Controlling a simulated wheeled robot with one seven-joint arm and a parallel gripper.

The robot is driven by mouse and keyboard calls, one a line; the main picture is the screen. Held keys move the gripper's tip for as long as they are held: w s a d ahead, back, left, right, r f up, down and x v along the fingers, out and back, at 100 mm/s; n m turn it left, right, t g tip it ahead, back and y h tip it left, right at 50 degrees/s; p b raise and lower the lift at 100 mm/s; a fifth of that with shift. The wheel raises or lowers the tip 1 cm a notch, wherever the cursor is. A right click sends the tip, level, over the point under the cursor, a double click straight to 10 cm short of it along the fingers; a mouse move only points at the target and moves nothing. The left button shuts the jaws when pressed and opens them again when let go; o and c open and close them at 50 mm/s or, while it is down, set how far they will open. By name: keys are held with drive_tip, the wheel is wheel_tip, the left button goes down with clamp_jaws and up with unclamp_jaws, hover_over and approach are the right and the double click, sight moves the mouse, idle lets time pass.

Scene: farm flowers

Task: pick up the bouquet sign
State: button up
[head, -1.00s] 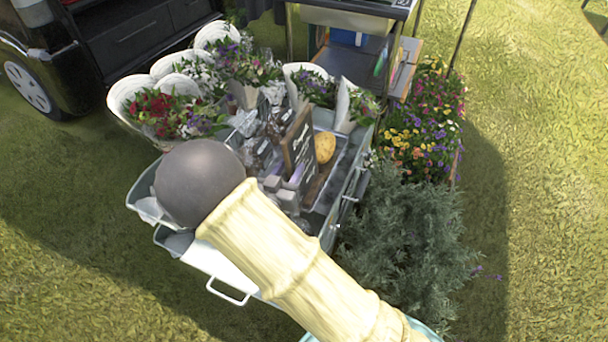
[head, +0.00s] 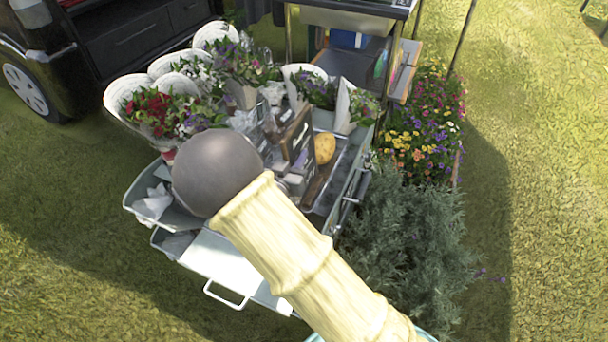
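A dark chalkboard sign with a brown wooden frame and pale writing (head: 298,136), which I take to be the bouquet sign, stands tilted in the flower cart in the head view. Its lower part is partly covered by my arm. My pale yellow arm reaches up from the bottom of the view to a dark round joint, just left of and below the sign. I cannot make out my gripper; it is hidden behind the arm or among the clutter. Whether anything touches the sign cannot be seen.
The metal cart (head: 226,258) holds wrapped bouquets (head: 165,112) at the back left. A yellow round object (head: 325,148) lies right of the sign. Bushy plants (head: 410,240) and a flower bed (head: 425,125) line the cart's right side. Open grass lies left and far right.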

clamp_jaws()
idle(0.9)
drive_tip(key=shift+r, duration=0.1)
idle(0.3)
wheel_tip(320, 180, up, 10)
drive_tip(key=p, duration=0.4)
drive_tip(key=shift+p, duration=0.35)
